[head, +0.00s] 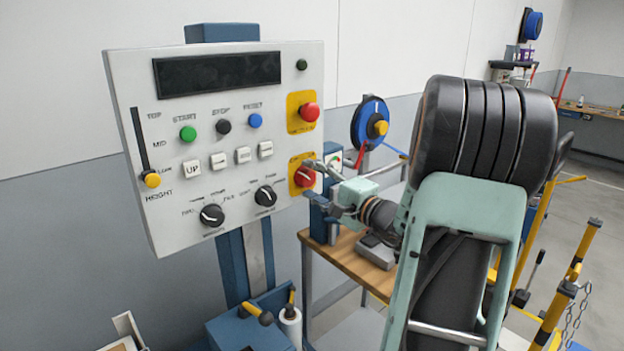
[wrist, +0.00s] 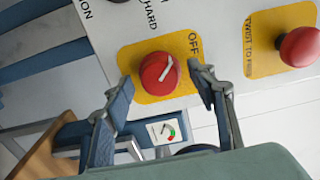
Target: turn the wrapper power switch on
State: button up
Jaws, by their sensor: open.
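The wrapper power switch (head: 304,177) is a red rotary knob on a yellow plate at the lower right of the white control panel. In the wrist view the knob (wrist: 160,73) has a white pointer mark slanting up and slightly right, roughly toward the printed OFF. No ON label is readable. My gripper (head: 318,180) is at the panel's right edge, in front of the switch. In the wrist view my gripper (wrist: 165,83) is open, with one finger on each side of the knob and visible gaps; I cannot tell whether the tips reach its depth.
A red emergency button (head: 309,112) on its own yellow plate sits directly above the switch. Two black selector knobs, one of them the right one (head: 265,197), are to the left. A wooden workbench (head: 345,256) stands below and behind my gripper.

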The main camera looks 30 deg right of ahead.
jog(key=shift+w, duration=0.2)
jog(key=shift+c, duration=0.4)
jog(key=c, duration=1.1)
